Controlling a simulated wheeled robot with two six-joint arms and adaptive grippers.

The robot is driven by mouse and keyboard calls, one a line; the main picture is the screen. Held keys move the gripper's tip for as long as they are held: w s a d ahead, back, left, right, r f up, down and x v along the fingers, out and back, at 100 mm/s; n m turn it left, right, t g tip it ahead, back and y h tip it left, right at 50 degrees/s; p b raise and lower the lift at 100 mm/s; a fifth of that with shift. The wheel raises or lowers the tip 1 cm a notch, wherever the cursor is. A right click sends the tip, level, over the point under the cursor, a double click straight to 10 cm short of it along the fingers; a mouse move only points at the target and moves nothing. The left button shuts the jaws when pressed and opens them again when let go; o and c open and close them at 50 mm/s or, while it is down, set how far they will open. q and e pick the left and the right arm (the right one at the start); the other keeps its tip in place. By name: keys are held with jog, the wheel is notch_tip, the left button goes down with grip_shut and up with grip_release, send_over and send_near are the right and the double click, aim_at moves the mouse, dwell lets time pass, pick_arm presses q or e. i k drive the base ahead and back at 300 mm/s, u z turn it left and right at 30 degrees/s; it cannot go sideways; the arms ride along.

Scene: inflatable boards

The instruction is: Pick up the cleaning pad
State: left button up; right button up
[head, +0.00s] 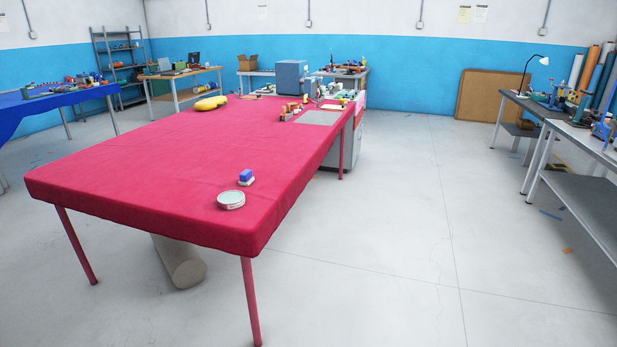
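A small block with a blue top and a pale base (246,177) lies on the red-covered table (150,165), near its front right corner. It looks most like the cleaning pad, but it is too small to be certain. A round, flat tin with a pale lid (231,199) sits just in front of it, close to the table's right edge. Neither of my grippers shows in the head view.
A yellow object (210,103), a grey mat (319,118) and several small items lie at the table's far end. A rolled cylinder (180,262) lies under the table. Grey benches (590,180) stand at right. The floor between is largely clear.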

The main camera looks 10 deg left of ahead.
aim_at(246, 179)
jog(key=z, duration=0.35)
jog(key=i, duration=4)
jog(key=u, duration=2.65)
